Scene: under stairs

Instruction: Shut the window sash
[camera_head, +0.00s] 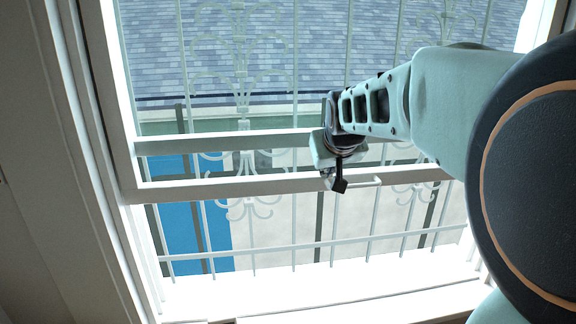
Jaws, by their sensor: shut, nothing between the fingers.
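The window sash (232,188) is a white frame raised partway, with its bottom rail across the middle of the head view. A gap lies between that rail and the white sill (330,288). A thin light handle (362,182) sticks out from the bottom rail. My gripper (338,184) is shut and empty, at the bottom rail beside the left end of the handle. I cannot tell whether it touches the rail or the handle. My arm comes in from the right and hides the right part of the sash.
The white window jamb (85,130) runs along the left. Outside is an ornate light metal grille (240,70), with a slate roof (190,45) and a blue panel (180,220) beyond. The space below the rail inside the window looks clear.

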